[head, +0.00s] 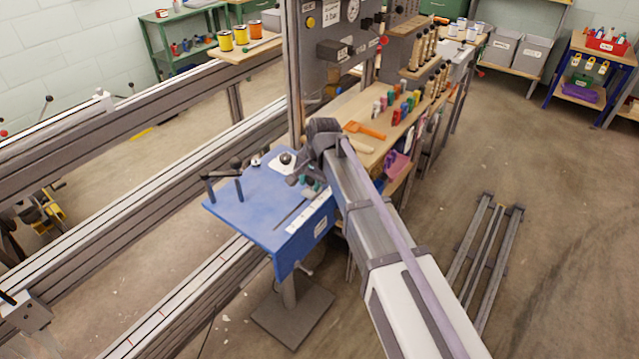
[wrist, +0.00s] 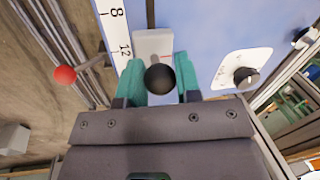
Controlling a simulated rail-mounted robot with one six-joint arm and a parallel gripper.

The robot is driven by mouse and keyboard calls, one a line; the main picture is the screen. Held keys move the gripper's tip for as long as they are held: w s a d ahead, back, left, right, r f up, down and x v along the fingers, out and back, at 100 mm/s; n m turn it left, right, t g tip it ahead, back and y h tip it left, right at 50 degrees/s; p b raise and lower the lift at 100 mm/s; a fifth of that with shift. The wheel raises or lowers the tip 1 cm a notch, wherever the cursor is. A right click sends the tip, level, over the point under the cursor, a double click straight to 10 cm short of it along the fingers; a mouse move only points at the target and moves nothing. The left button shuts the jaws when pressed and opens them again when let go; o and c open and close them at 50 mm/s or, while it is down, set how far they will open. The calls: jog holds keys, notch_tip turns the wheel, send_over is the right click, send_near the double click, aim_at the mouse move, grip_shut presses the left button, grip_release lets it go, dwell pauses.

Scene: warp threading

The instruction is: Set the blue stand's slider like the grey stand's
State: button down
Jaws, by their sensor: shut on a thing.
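The blue stand (head: 255,208) has a slotted top with a white scale strip (head: 308,213) along one edge. In the wrist view, the scale strip (wrist: 112,28) shows the numbers 8 and 12. The slider (wrist: 153,44) is a pale grey block with a red line, on the dark slot near the 12. Its black ball knob (wrist: 160,79) sits between the two teal fingers of my gripper (wrist: 159,70), which is shut on it. In the head view my wrist hides the slider and most of the gripper. I cannot make out a grey stand with a slider.
A white plate with a dark knob (wrist: 246,76) is on the blue top, right of the slider. A red ball on a lever (wrist: 65,74) shows at left. A wooden bench with an orange tool (head: 364,130) and coloured pegs stands behind. Long rails run at left.

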jog(key=c, duration=0.8)
grip_release()
jog(key=shift+s+a, duration=0.1)
jog(key=shift+s, duration=0.05)
jog(key=shift+r, duration=0.1)
jog(key=r+p, duration=0.3)
jog(key=d+r+p, duration=0.1)
jog(key=r+p, duration=0.3)
jog(key=d+r+p, duration=0.1)
jog(key=r+p, duration=0.2)
jog(key=shift+s+r+p, duration=0.25)
jog(key=shift+s+p, duration=0.1)
